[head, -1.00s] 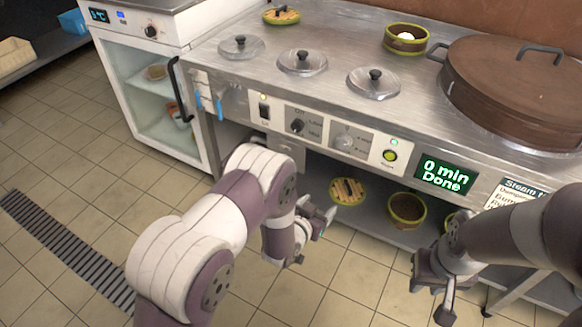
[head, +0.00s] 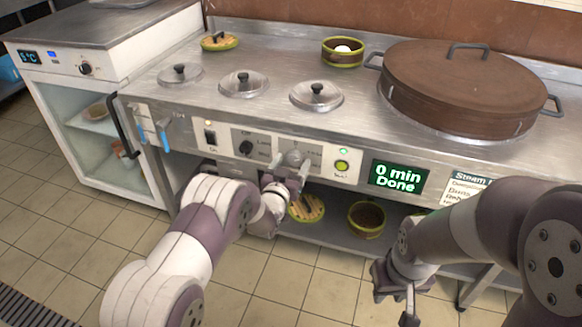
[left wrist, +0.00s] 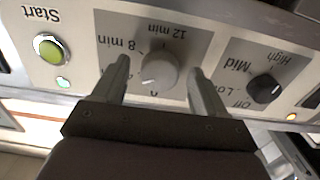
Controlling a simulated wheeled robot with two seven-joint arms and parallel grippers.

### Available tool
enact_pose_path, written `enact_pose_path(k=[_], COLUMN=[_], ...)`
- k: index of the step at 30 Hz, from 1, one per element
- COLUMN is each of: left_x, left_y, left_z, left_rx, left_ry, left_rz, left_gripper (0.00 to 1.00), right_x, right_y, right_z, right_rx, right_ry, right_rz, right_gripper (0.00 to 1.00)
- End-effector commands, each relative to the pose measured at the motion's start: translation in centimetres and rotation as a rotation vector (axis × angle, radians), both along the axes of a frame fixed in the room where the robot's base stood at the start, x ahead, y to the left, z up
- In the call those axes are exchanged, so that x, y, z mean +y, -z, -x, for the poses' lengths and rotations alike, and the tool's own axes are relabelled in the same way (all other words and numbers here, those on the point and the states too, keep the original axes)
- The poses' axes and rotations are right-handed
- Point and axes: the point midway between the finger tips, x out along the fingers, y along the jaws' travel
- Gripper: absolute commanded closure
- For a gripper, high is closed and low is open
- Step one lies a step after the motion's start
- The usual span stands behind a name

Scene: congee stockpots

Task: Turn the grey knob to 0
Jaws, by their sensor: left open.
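The grey knob (head: 293,157) is on the front panel of the steam counter, left of the green start button (head: 342,166). My left gripper (head: 287,174) is open just in front of it. In the left wrist view, which shows the panel upside down, the grey knob (left wrist: 159,69) lies between the two open fingers (left wrist: 158,82), with a gap on both sides. Labels reading 8 min and 12 min show around it. A faint pale mark is on its lower-left side; its exact setting is unclear. My right gripper (head: 395,290) hangs apart from the counter, fingers apart and empty.
A black knob (head: 246,148) sits left of the grey knob and also shows in the left wrist view (left wrist: 264,88). The display (head: 398,176) reads 0 min Done. A shelf below holds a bowl (head: 367,219) and a round lid (head: 307,208).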

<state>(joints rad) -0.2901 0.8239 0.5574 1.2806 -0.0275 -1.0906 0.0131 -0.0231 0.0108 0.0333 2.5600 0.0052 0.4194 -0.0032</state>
Motion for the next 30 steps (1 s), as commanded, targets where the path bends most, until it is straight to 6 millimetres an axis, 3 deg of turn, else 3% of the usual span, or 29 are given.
enact_pose_path(k=[4, 9, 20, 30], left_x=[0.02, 0.02, 0.02, -0.03], left_y=[-0.05, -0.05, -0.02, -0.05], left_z=[0.02, 0.03, 0.05, 0.05], left_rx=[0.000, 0.000, 0.013, 0.085], left_ry=[0.000, 0.000, 0.000, 0.000], left_rz=[0.000, 0.000, 0.040, 0.266], left_gripper=[0.28, 0.83, 0.83, 0.83], right_x=[0.00, 0.00, 0.00, 0.00], right_y=[-0.04, -0.04, 0.01, 0.17], right_z=[-0.01, -0.01, 0.00, 0.00], right_rx=[0.000, 0.000, 0.000, 0.000], right_ry=[0.000, 0.000, 0.000, 0.000], right_rz=[0.000, 0.000, 0.000, 0.000], right_gripper=[0.69, 0.69, 0.69, 0.69])
